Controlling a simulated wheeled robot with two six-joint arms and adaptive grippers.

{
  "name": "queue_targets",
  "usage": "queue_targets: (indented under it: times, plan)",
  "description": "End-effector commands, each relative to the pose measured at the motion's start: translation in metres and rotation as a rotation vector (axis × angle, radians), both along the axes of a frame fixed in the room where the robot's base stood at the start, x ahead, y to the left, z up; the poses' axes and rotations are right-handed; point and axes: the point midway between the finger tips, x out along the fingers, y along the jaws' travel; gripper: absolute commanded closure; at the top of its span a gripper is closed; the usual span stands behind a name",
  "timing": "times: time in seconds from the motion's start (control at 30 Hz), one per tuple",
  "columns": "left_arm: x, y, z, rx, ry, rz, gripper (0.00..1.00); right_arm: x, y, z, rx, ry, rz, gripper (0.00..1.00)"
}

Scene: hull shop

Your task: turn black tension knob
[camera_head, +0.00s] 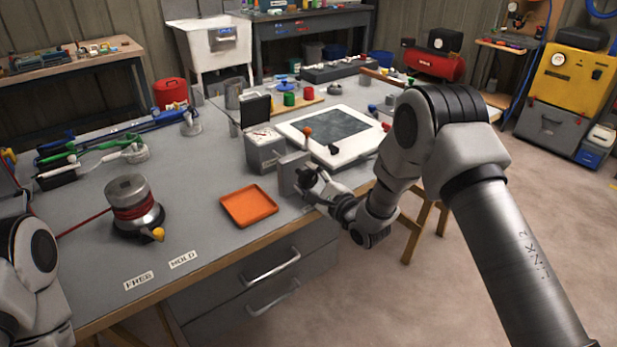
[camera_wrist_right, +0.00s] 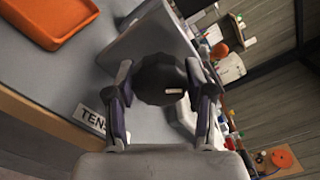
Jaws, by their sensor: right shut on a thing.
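The black tension knob (camera_wrist_right: 160,75) is a round, dark knob with a short white mark on its face, in the middle of the right wrist view. It sits at an upright grey plate (camera_head: 291,166) near the table's front edge. My right gripper (camera_wrist_right: 159,88) has a finger on each side of the knob and is shut on it. In the head view the right gripper (camera_head: 316,188) mostly covers the knob. A label starting "TEN" (camera_wrist_right: 89,119) lies beside it, partly hidden by a finger. My left gripper is out of view; only part of that arm shows.
An orange tray (camera_head: 249,206) lies left of the plate. A grey meter box (camera_head: 265,150) and a white-framed panel (camera_head: 335,133) with an orange-tipped lever (camera_head: 307,132) stand close behind. A red-wound spool device (camera_head: 133,206) stands further left.

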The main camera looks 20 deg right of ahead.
Motion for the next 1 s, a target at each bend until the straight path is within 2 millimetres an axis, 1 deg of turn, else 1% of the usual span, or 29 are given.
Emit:
queue_targets:
  times: [0.03,0.3,0.5,0.7,1.0]
  plan:
    - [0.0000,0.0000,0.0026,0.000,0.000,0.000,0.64,0.0006,-0.0005,0.0023,0.038,0.011,-0.002,0.82]
    - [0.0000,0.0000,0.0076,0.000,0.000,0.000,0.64,0.0005,-0.0005,0.0014,0.251,0.089,-0.001,0.82]
    - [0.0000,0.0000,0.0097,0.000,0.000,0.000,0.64,0.0005,-0.0004,0.0011,0.358,0.128,-0.001,0.82]
    - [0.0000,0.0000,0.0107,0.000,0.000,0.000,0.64,0.0004,-0.0005,0.0007,0.416,0.149,-0.001,0.82]
    - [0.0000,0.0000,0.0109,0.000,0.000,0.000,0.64,0.0003,-0.0003,0.0003,0.435,0.156,-0.001,0.82]
